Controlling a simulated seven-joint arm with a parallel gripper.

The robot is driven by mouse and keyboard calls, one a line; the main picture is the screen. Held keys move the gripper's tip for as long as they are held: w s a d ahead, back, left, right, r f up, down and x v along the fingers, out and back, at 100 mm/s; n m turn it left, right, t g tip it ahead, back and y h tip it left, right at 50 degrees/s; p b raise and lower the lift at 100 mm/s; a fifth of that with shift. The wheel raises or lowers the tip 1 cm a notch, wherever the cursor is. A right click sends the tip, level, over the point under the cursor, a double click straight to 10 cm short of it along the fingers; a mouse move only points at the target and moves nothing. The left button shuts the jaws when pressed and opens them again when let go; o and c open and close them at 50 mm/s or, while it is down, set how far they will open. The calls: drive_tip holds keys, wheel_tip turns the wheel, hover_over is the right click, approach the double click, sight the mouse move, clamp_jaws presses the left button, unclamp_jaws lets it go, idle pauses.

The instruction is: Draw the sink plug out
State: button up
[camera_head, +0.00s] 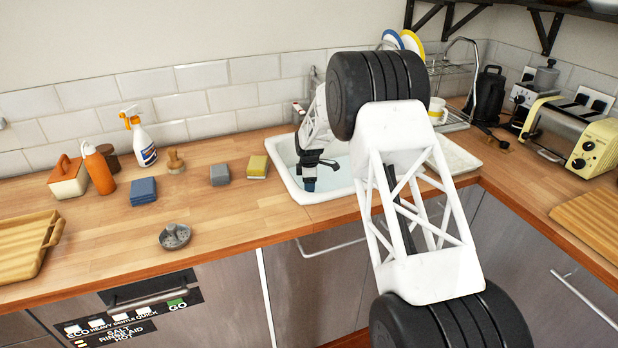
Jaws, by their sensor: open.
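The white sink (318,196) is set in the wooden counter, with water-like pale blue in its basin. My gripper (309,186) points down inside the left part of the sink. It is open; its fingers are small and dark in this view. I cannot make out the sink plug. The area under the gripper is too small and dark to tell, and my white arm hides the right part of the basin.
A dish rack (455,75) is behind right; a toaster (567,132) is farther right. The front counter is mostly clear.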

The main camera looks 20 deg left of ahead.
drive_tip(key=shift+f, duration=1.1)
clamp_jaws()
drive_tip(key=c, duration=0.8)
unclamp_jaws()
clamp_jaws()
drive_tip(key=shift+r, duration=0.85)
drive_tip(key=shift+r, duration=2.2)
